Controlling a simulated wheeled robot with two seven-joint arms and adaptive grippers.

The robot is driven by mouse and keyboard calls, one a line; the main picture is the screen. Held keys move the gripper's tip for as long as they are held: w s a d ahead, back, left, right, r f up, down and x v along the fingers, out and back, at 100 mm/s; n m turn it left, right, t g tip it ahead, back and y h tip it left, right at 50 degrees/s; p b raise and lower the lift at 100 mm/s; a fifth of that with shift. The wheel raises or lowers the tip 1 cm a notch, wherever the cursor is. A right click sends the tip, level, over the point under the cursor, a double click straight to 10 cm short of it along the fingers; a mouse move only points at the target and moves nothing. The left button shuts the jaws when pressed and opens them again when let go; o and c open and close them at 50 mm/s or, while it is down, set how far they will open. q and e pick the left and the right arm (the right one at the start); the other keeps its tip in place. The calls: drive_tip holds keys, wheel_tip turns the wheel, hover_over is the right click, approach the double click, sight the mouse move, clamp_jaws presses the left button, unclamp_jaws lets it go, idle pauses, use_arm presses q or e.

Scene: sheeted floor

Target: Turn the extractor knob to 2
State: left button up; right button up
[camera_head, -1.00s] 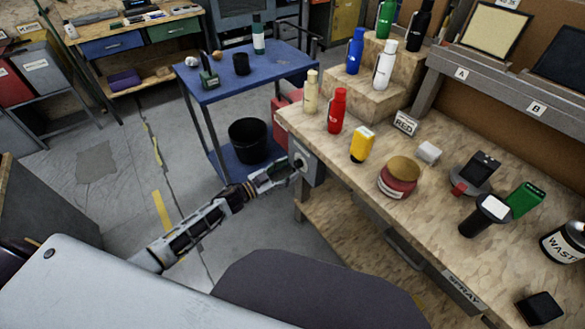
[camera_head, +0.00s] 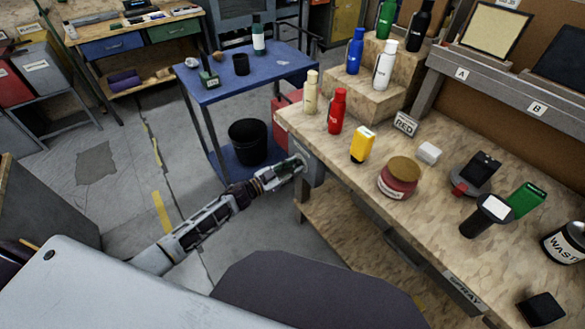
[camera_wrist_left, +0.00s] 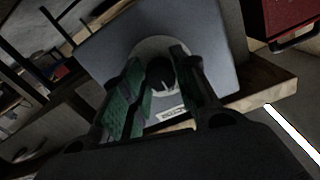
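The extractor control is a grey box (camera_head: 313,168) on the near left end of the workbench. In the left wrist view its grey plate (camera_wrist_left: 105,48) carries a pale round dial with a dark knob (camera_wrist_left: 160,73) at the centre. A small printed label (camera_wrist_left: 172,112) is below the dial; I cannot read it or the knob's setting. My left gripper (camera_head: 292,165) is at the box face. Its green-padded fingers (camera_wrist_left: 158,76) stand on either side of the knob, apart, with gaps seen beside it. In the head view the gripper hides the knob. My right gripper is out of view.
The workbench (camera_head: 345,185) holds several bottles, a red jar (camera_head: 397,183) and a yellow container (camera_head: 362,145). A blue cart (camera_head: 285,70) stands behind the left arm, with a black bin (camera_head: 248,142) below. Floor left of the arm is clear.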

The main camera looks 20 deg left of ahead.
use_arm(q)
drive_tip(key=shift+c, duration=1.3)
drive_tip(key=shift+m, duration=3.5)
drive_tip(key=shift+m+b, duration=0.4)
drive_tip(key=shift+m, duration=0.9)
drive_tip(key=shift+m+b, duration=0.4)
drive_tip(key=shift+m, duration=1.3)
drive_tip(key=shift+m+b, duration=0.75)
drive_tip(key=shift+m, duration=0.75)
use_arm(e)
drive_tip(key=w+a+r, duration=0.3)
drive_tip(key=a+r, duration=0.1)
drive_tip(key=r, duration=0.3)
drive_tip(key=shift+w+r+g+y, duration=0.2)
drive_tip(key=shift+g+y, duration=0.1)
